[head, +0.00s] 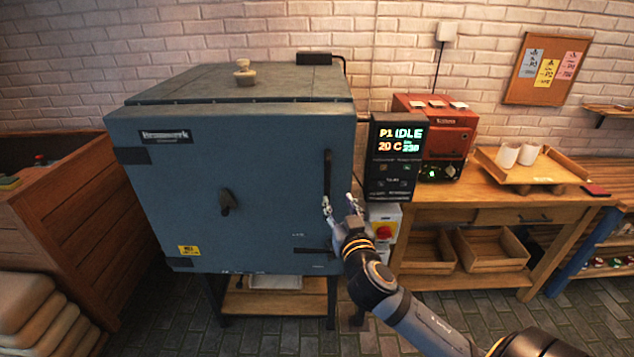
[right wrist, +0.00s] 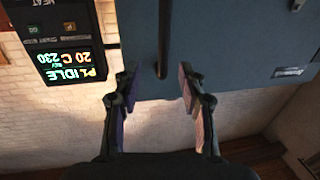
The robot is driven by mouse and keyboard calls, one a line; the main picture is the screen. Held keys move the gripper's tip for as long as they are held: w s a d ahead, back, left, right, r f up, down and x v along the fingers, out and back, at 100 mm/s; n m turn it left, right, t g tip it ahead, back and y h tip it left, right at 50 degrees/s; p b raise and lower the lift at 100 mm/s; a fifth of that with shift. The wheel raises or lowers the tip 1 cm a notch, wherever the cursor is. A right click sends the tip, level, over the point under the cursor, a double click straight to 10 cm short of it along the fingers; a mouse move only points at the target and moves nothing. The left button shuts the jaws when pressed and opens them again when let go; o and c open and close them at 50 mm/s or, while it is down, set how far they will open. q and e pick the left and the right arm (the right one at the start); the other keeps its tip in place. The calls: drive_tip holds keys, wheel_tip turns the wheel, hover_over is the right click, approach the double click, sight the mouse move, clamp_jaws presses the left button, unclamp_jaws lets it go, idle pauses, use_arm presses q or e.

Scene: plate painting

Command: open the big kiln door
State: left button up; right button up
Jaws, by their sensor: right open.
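The big kiln (head: 270,190) is a blue-grey box on a stand, and its front door looks shut. A dark vertical bar handle (head: 327,170) is near the door's right edge. It also shows in the right wrist view (right wrist: 163,38), which is upside down. My right gripper (head: 339,202) is open and empty, at the handle's lower end. In the right wrist view the handle's end lies between the two fingertips (right wrist: 157,72) in the picture, touching neither. I cannot tell how far in front of the door they are. My left gripper is not in view.
The control box (head: 399,150), reading IDLE and 20 C, is close to the right of the gripper. A small red kiln (head: 440,125) and a tray with two white cups (head: 530,178) are on the wooden table. A wooden bin (head: 80,205) stands left of the big kiln.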

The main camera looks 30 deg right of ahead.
sight(328, 181)
drive_tip(key=p+x, duration=0.1)
drive_tip(key=x, duration=0.2)
drive_tip(key=p+x, duration=0.1)
drive_tip(key=x, duration=0.2)
drive_tip(key=p+x, duration=0.1)
drive_tip(key=x, duration=0.3)
drive_tip(key=shift+w+a+r, duration=0.2)
drive_tip(key=shift+a+r, duration=0.1)
drive_tip(key=shift+w+f, duration=0.1)
drive_tip(key=shift+w, duration=0.15)
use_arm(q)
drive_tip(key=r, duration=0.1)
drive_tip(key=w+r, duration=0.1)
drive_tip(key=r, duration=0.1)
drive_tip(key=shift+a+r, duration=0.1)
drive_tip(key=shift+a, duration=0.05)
use_arm(e)
clamp_jaws()
